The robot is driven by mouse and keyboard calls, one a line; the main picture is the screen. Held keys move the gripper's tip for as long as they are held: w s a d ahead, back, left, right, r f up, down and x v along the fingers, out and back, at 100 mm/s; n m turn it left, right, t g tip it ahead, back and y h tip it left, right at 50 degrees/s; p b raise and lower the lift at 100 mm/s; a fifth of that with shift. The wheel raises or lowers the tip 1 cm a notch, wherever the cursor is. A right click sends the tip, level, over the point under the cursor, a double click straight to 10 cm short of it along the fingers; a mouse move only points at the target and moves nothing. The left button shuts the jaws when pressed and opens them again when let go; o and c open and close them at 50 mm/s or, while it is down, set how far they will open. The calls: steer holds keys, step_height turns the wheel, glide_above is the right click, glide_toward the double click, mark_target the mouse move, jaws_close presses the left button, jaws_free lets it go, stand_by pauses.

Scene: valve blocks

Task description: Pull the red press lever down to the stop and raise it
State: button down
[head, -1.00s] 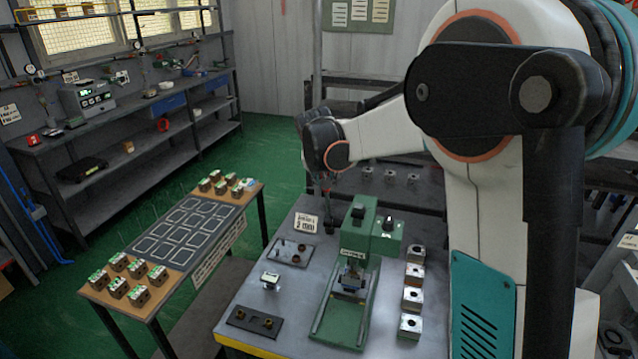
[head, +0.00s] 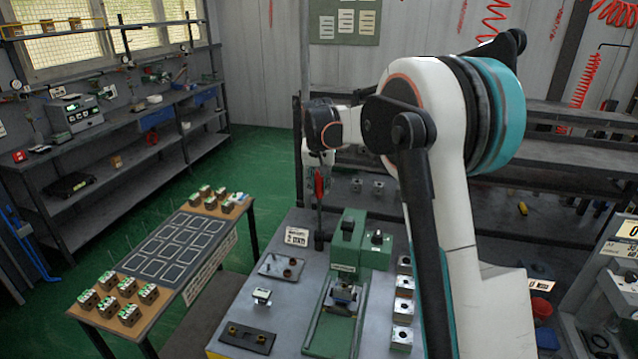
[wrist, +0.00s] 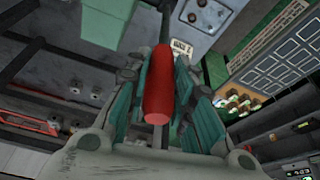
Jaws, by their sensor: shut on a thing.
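The red press lever (head: 319,184) stands upright at the back of the green press (head: 347,252) in the head view, its dark shaft running down to the bench. In the wrist view the red grip (wrist: 159,85) lies between the teal finger pads. My gripper (wrist: 158,100) is shut on the red grip. In the head view my gripper (head: 317,172) is small, at the end of the arm beside the lever.
Metal blocks (head: 403,310) line the bench right of the press. A dark plate (head: 248,337) and a tray (head: 281,267) lie to its left. A white sign (head: 297,236) stands near the lever base. A side table (head: 205,262) with several valve blocks is at left.

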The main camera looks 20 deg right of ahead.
steer(key=shift+w, duration=0.1)
steer(key=c, duration=1.4)
jaws_free()
steer(key=shift+w+d, duration=0.1)
steer(key=shift+o, duration=0.2)
steer(key=v, duration=1.2)
